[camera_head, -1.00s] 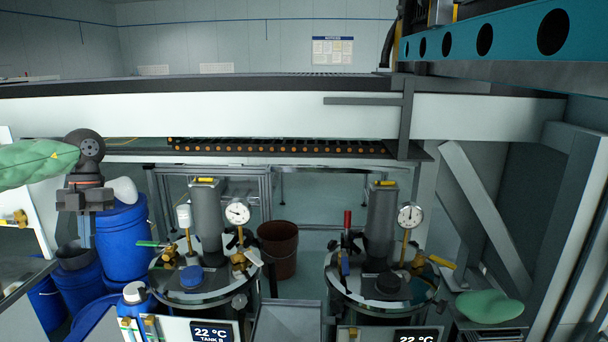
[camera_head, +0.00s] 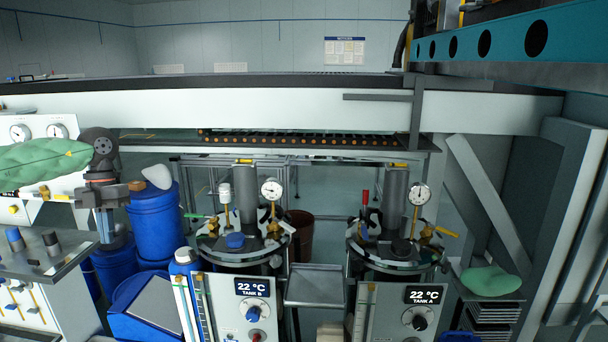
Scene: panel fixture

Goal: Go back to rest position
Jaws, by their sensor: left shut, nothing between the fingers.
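My left arm comes in from the left edge under a green cover. Its gripper (camera_head: 106,225) points down in front of the blue barrels, with its fingers together and nothing between them. It hangs clear of Tank B (camera_head: 243,245), near the right edge of a grey shelf with knobs. My right gripper is not in view; a green covered shape like my arm's sleeve (camera_head: 488,281) shows at the lower right.
Tank A (camera_head: 397,255) stands right of Tank B, each with a gauge and a panel reading 22 °C. Blue barrels (camera_head: 155,225) stand behind my left gripper. A grey tray (camera_head: 315,285) sits between the tanks. A white beam (camera_head: 250,110) crosses above.

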